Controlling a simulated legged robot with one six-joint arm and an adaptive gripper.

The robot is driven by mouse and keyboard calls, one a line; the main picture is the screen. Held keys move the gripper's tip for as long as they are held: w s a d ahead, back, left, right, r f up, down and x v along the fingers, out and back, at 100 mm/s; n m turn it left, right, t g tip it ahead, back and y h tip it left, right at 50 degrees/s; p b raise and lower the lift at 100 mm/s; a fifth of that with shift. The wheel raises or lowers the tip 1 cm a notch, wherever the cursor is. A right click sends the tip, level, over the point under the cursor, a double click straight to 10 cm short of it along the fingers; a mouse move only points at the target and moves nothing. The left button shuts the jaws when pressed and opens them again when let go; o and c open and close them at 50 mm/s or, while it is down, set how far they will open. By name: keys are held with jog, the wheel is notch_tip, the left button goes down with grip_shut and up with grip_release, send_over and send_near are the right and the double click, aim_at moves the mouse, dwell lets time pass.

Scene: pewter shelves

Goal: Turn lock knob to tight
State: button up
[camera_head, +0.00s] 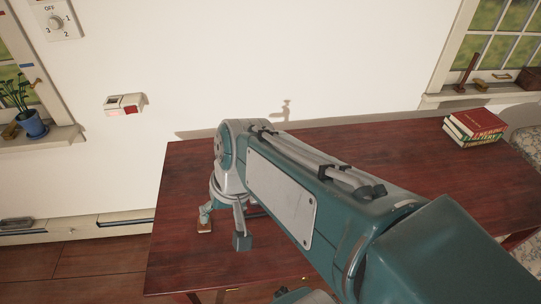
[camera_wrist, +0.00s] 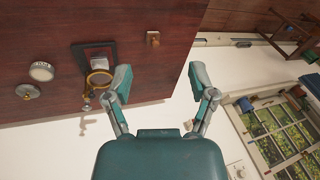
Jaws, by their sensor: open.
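I cannot tell for certain which piece is the lock knob, and no "tight" label is readable. In the wrist view, a small brass-coloured piece (camera_wrist: 152,38) sits on the dark red table (camera_wrist: 60,35), beyond my fingertips and between their lines. A small round knob-like piece (camera_wrist: 27,91) and a pale round dial (camera_wrist: 41,71) are at the left. My gripper (camera_wrist: 160,79) is open and empty, its two fingers wide apart. In the head view my gripper (camera_head: 223,228) points down over the table's left part, and my arm hides much of the tabletop.
A dark square frame (camera_wrist: 84,50) with a brass ring (camera_wrist: 99,80) stands left of my fingers. Books (camera_head: 474,127) lie at the table's right. The wall holds an OFF-1-2-3 dial (camera_head: 55,21) and a red-and-white switch box (camera_head: 125,105). Left floor (camera_head: 90,261) is clear.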

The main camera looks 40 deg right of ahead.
jog(key=w+d+f+m+t+y, duration=0.5)
jog(key=w+d+f+m+y, duration=0.35)
jog(key=d+m, duration=0.55)
jog(key=d+f+m+t+h, duration=0.3)
jog(key=d+f+m+t, duration=0.15)
jog(key=d+m, duration=0.3)
jog(key=d+f+m+t+h, duration=0.3)
jog(key=d+m+t, duration=0.2)
jog(key=d+m, duration=0.3)
jog(key=shift+n, duration=0.25)
jog(key=x, duration=1)
jog(key=shift+d, duration=0.15)
